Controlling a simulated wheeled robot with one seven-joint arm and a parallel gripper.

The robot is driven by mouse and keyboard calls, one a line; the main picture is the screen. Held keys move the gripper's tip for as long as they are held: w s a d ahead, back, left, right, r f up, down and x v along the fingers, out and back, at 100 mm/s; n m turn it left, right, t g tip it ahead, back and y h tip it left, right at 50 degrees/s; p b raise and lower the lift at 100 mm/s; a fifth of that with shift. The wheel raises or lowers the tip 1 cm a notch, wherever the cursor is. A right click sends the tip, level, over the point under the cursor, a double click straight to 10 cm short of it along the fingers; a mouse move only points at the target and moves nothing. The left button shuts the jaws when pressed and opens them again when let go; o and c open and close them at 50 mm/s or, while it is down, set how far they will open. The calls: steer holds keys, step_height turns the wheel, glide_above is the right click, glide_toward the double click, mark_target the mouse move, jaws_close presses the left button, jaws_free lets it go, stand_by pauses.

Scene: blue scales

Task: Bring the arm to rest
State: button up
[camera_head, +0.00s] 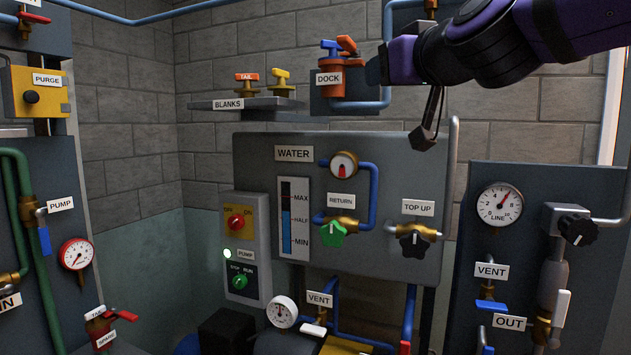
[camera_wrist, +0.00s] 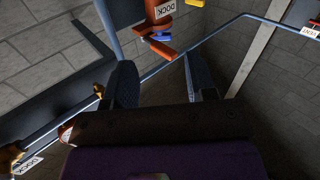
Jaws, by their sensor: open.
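My purple and black arm (camera_head: 480,42) reaches in from the upper right in the head view, in front of the upper wall. My gripper (camera_head: 376,71) is at its left end, just right of the orange DOCK fitting (camera_head: 331,82), and is partly hidden by the wrist. In the wrist view my gripper (camera_wrist: 164,82) has its two dark fingers spread apart with nothing between them. The DOCK fitting (camera_wrist: 158,12) shows beyond the fingertips, at the top. I cannot tell the exact gap to it.
The WATER panel (camera_head: 255,190) with its gauge and valves stands below the arm. The BLANKS shelf (camera_head: 240,104) is left of the dock. A right panel (camera_head: 475,230) carries LINE, VENT and OUT fittings. A blue pipe (camera_wrist: 195,45) crosses behind my fingers.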

steer(key=s+d+f+m+g+h, duration=0.1)
steer(key=s+d+f+g, duration=0.3)
steer(key=f, duration=0.5)
steer(key=s+d+f+m+g+h, duration=0.2)
steer(key=s+d+f+g+h, duration=0.1)
steer(key=s+d+f, duration=0.5)
steer(key=s+d+f+m+g+h, duration=0.1)
steer(key=s+d+f+g, duration=0.3)
steer(key=s+d+f, duration=0.3)
step_height(320, 180, down, 4)
steer(key=shift+s+r+m+g+h, duration=0.1)
steer(key=shift+s+m+g+h, duration=0.25)
steer(key=shift+s, duration=0.45)
